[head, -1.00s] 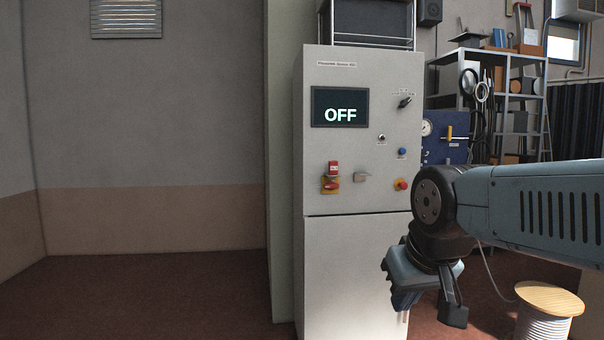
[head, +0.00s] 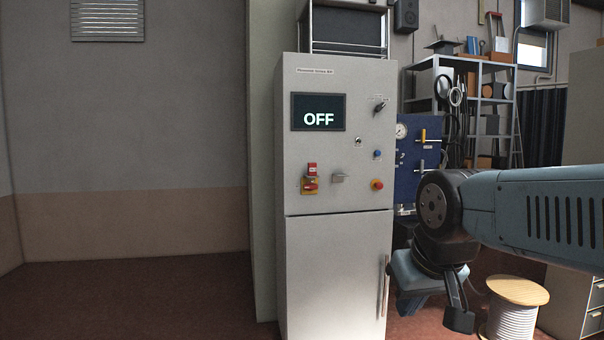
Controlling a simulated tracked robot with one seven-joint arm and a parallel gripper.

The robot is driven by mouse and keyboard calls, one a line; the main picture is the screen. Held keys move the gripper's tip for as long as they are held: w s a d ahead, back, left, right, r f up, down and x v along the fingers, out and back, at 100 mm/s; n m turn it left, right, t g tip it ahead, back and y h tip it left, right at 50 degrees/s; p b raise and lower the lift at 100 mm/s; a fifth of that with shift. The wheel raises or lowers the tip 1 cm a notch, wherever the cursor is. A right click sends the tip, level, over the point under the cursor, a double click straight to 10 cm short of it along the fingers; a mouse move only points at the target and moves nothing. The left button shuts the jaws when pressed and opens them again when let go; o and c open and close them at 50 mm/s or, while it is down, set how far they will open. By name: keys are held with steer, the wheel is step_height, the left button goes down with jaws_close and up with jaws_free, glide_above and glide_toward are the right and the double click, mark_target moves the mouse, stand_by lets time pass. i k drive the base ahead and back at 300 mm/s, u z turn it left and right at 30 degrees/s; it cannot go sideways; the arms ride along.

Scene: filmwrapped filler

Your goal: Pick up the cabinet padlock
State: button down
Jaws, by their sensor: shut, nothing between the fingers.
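A small red block, which looks like the padlock (head: 311,169), is on the front of the tall grey cabinet (head: 335,265). It sits at the top of a yellow plate with a red switch handle (head: 310,187); I cannot make out a shackle or how it is fastened.
The cabinet front also carries a screen reading OFF (head: 318,112), a grey latch (head: 339,177), a red knob (head: 377,184) and a long door handle (head: 384,286). A cable spool (head: 514,310) stands at right. Floor at left is clear.

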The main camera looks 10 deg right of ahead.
mark_target(311, 167)
steer(key=i, duration=0.85)
steer(key=u, duration=0.2)
steer(key=k, duration=0.85)
steer(key=z, duration=0.25)
steer(key=i, duration=0.9)
steer(key=u, duration=0.1)
